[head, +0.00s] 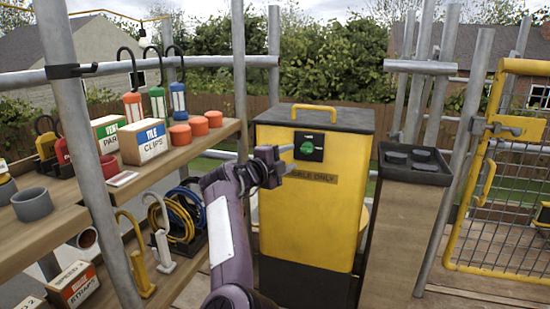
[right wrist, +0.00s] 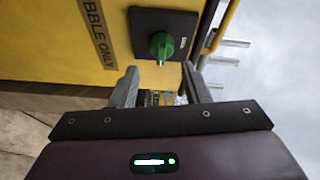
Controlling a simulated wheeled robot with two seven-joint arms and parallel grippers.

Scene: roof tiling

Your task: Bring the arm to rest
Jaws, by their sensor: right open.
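My right arm (head: 225,235) reaches up from the bottom middle of the head view. Its gripper (head: 287,160) is at the front of a yellow bin (head: 320,215), just left of a green knob (head: 306,148) on a black plate. In the right wrist view the two fingers (right wrist: 162,88) stand apart with nothing between them. The green knob (right wrist: 161,46) shows above the fingertips and seems clear of them. My left gripper is not in view.
Wooden shelves (head: 190,145) with boxes, cups and hooks stand at the left. Grey scaffold poles (head: 240,80) rise near the bin. A black tray (head: 414,165) on a wooden post and a yellow mesh gate (head: 500,205) are at the right.

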